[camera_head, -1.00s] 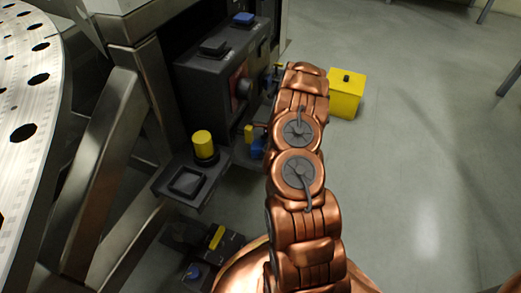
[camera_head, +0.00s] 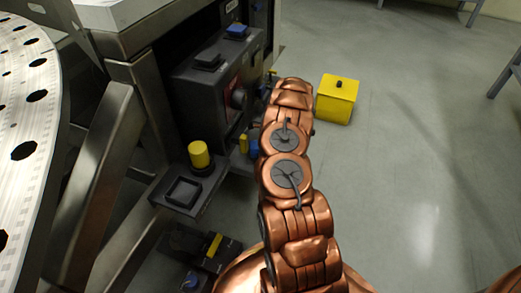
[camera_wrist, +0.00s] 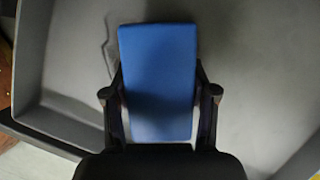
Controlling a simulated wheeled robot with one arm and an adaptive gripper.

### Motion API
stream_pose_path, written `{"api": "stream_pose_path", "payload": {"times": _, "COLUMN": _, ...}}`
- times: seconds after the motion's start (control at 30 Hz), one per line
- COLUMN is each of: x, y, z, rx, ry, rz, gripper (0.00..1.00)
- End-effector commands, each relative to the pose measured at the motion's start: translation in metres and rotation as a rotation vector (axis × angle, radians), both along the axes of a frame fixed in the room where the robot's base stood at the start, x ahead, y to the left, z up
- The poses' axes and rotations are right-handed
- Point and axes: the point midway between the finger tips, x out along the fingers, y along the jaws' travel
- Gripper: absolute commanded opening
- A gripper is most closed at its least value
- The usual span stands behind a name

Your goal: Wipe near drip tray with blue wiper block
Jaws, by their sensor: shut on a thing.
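The blue wiper block (camera_wrist: 158,85) is upright in the middle of the wrist view. My gripper (camera_wrist: 159,95) is shut on it, one dark finger against each side. Behind the block is a wide grey tray (camera_wrist: 250,60) with a raised rim at the lower left, which looks like the drip tray. A thin dark wavy mark shows on the tray left of the block's top. I cannot tell whether the block touches the tray. In the head view my copper arm (camera_head: 290,175) hides my gripper, the held block and the tray beneath.
A dark machine box (camera_head: 215,80) with a red panel and knob stands left of my arm. A small shelf (camera_head: 165,200) holds a yellow cylinder (camera_head: 199,154). A yellow bin (camera_head: 337,98) stands on the floor right of the arm. The floor (camera_head: 430,180) farther right is open.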

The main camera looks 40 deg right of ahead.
Motion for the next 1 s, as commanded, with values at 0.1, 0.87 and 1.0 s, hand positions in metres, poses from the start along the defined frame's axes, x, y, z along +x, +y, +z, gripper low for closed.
{"api": "stream_pose_path", "payload": {"times": 0.1, "x": 0.004, "y": -0.008, "z": -0.001, "rx": -0.003, "ry": 0.001, "rz": 0.001, "gripper": 0.14}}
{"api": "stream_pose_path", "payload": {"times": 0.87, "x": 0.009, "y": -0.019, "z": 0.001, "rx": 0.001, "ry": 0.005, "rz": 0.001, "gripper": 0.14}}
{"api": "stream_pose_path", "payload": {"times": 1.0, "x": 0.005, "y": -0.010, "z": 0.003, "rx": 0.001, "ry": 0.003, "rz": 0.001, "gripper": 0.14}}
